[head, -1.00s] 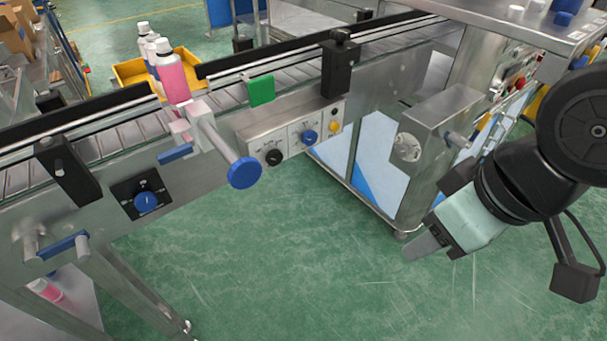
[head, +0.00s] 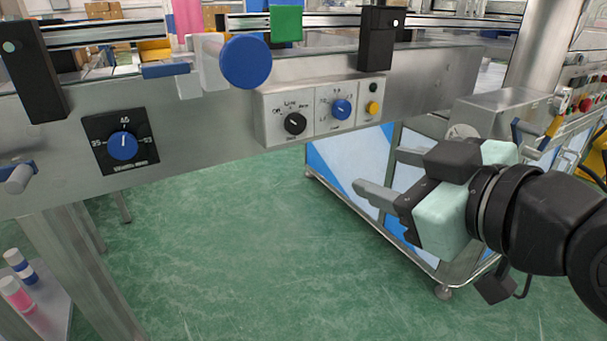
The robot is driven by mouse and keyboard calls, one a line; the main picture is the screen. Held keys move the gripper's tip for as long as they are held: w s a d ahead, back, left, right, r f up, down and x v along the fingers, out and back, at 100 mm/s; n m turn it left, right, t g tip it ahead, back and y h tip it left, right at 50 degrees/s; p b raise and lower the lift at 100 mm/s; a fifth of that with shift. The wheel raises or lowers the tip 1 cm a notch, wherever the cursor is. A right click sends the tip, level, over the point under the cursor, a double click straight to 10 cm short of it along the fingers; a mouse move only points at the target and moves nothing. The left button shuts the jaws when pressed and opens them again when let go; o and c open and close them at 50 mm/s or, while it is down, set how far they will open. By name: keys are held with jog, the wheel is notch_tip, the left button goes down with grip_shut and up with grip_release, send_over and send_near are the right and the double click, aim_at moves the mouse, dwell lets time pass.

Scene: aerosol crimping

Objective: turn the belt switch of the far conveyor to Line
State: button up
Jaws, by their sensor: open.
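The conveyor (head: 215,118) runs across the upper part of the head view. A pale control box (head: 264,130) on its front side carries a black rotary switch (head: 295,124) with small labels around it; one reads like "Line" at the top. The exact pointer position is too small to tell. A blue knob (head: 341,109) and a yellow button (head: 373,107) sit to its right on the same box. My gripper (head: 375,175) is open and empty, to the right of and below the box, its fingers pointing left, apart from everything.
A larger blue dial (head: 123,146) on a black plate is at left. A big blue handwheel (head: 246,62) sticks out above the control box. Green floor (head: 240,250) below the conveyor is open.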

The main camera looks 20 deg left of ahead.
jog(key=f+y+b, duration=0.1)
jog(key=f+b, duration=0.1)
jog(key=n+t+y+p, duration=0.1)
jog(key=t+y+p, duration=0.1)
jog(key=p, duration=0.5)
send_near(298, 126)
jog(key=x, duration=0.8)
jog(key=shift+w+a+r, duration=0.1)
jog(key=shift+a, duration=0.05)
jog(key=c, duration=1)
